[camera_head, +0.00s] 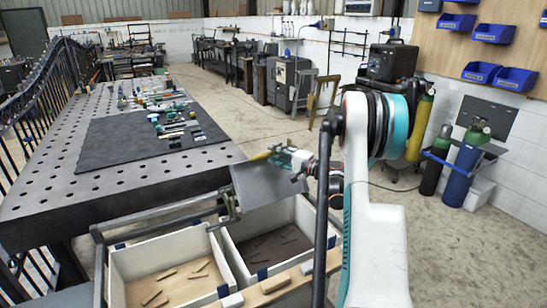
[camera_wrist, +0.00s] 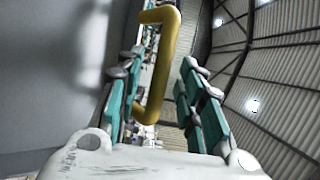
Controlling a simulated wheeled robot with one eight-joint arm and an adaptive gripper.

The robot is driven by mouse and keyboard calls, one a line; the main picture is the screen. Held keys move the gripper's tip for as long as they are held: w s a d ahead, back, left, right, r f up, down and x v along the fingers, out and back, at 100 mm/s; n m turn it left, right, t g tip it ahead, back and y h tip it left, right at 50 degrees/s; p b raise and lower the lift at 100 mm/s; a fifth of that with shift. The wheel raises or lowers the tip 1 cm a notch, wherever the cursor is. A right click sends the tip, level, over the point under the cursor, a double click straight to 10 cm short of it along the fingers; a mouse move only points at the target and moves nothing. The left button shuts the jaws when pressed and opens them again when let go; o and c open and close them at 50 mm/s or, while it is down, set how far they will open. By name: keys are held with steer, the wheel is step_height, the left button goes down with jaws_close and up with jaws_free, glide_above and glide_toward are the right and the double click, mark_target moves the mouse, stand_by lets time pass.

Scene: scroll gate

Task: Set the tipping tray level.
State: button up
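The tipping tray (camera_head: 268,188) is a grey plate above the front bins in the head view. It stands tilted, sloping down toward the front right. A yellow handle (camera_head: 261,156) is at its upper edge. In the wrist view the handle (camera_wrist: 172,62) is a bent yellow bar, and the tray's grey face (camera_wrist: 55,70) fills the left side. My gripper (camera_head: 284,157) is at the tray's upper right, by the handle. In the wrist view its teal fingers (camera_wrist: 162,66) are apart, with the handle showing between and beyond them. I see no finger clearly touching the handle.
Two white bins, the left (camera_head: 170,274) and the right (camera_head: 280,238), sit below the tray with small sticks inside. A perforated dark table (camera_head: 60,200) with a mat and tools stands behind left. A metal rail (camera_head: 165,212) runs along the bins. Open floor lies to the right.

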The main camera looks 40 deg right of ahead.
steer(key=shift+w+a, duration=0.15)
steer(key=shift+w, duration=0.8)
jaws_close()
